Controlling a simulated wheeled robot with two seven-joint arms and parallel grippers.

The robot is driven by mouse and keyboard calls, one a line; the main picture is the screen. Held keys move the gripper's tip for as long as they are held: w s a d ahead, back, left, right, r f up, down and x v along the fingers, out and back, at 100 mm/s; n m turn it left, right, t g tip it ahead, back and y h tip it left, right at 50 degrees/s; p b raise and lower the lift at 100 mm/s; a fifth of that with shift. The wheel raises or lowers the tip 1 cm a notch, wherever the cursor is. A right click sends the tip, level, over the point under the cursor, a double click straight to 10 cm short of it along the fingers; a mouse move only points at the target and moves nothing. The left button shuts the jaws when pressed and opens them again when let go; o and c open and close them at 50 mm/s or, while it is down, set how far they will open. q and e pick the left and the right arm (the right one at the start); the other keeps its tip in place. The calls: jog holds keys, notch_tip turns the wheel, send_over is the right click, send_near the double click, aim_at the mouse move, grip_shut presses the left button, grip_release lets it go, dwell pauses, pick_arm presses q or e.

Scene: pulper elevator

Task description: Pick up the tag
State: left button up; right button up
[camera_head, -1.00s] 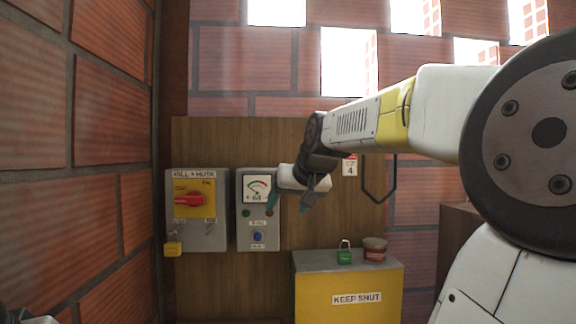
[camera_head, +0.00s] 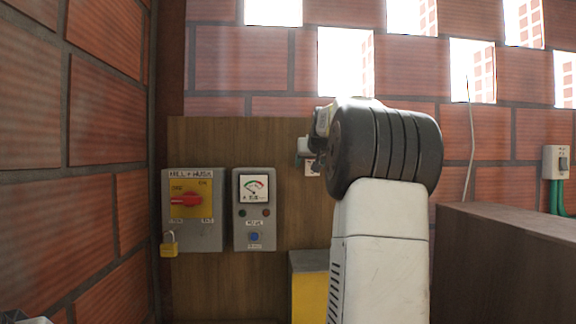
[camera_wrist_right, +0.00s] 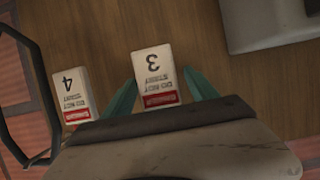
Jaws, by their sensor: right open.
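In the right wrist view, a white tag marked 3 with a red band (camera_wrist_right: 154,77) hangs against the wooden board, upside down in the picture. My right gripper (camera_wrist_right: 160,92) is open, with one teal finger on each side of this tag. I cannot tell whether the fingers touch it. A second white tag marked 4 (camera_wrist_right: 72,98) hangs to the left, outside the fingers. In the head view my right forearm and wrist hide most of the gripper and the board behind. A small part of a white tag (camera_head: 313,169) shows beside the wrist.
A switch box with red handle (camera_head: 190,213) and yellow padlock (camera_head: 169,244), and a meter box (camera_head: 254,209), are on the wooden board (camera_head: 210,144). A yellow box (camera_head: 309,290) stands partly behind my arm. A dark loop (camera_wrist_right: 38,80) is beside tag 4. A brown block (camera_head: 510,240) stands right.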

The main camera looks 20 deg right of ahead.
jog(key=shift+w+d+f, duration=0.1)
jog(key=shift+w+f, duration=0.05)
jog(key=shift+w, duration=0.25)
jog(key=shift+c, duration=0.2)
jog(key=c, duration=1.4)
